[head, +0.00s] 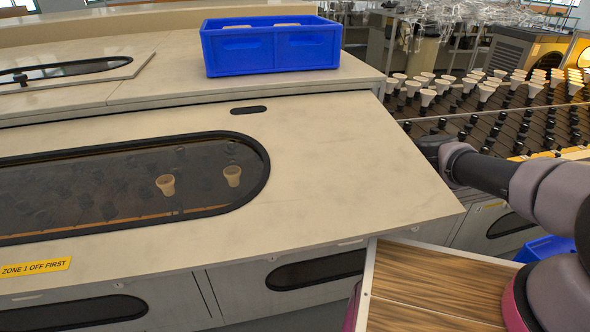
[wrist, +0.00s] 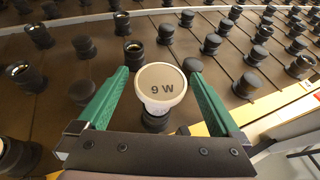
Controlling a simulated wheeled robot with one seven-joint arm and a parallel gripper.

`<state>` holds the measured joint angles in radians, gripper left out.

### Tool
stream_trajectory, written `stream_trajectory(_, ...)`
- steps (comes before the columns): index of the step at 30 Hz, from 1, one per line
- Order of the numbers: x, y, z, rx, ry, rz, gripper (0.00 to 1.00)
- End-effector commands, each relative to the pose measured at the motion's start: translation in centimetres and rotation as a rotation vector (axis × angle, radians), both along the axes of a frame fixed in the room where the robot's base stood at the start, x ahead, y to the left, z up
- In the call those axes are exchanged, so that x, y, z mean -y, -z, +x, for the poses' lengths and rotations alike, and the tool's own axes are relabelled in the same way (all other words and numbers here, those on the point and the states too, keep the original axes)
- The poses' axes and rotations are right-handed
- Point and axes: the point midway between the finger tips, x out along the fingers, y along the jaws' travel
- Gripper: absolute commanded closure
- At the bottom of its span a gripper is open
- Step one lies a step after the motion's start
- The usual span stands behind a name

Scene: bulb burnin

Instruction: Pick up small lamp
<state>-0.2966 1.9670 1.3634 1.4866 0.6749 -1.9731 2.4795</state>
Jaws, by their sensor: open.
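A small lamp (wrist: 161,84) with a round pale face marked "9 W" stands in a black socket (wrist: 155,120) in the wrist view. My gripper (wrist: 160,80) is open, with one green finger on each side of the lamp. In the head view several similar white lamps (head: 427,97) stand in the rack at the right. My gripper is out of sight in that view, and I cannot tell which lamp is between the fingers.
Several empty black sockets (wrist: 87,47) surround the lamp on the dark rack (wrist: 228,103). In the head view a blue crate (head: 271,55) stands on the pale counter (head: 340,160). Two lamps show through the dark window (head: 95,190). A wood-topped surface (head: 430,290) is in front.

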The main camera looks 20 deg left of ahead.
Motion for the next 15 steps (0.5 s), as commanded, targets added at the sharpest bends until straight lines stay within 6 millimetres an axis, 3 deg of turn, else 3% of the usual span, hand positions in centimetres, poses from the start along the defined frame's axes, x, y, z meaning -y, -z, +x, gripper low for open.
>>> stream_trajectory(6, -0.4, 1.0, 2.6, 0.002, 0.001, 0.0, 0.0)
stream_trajectory(14, -0.5, 1.1, 2.9, 0.001, 0.0, 0.0, 0.0)
stream_trajectory(15, -0.5, 1.1, 2.9, 0.001, 0.0, 0.0, 0.11)
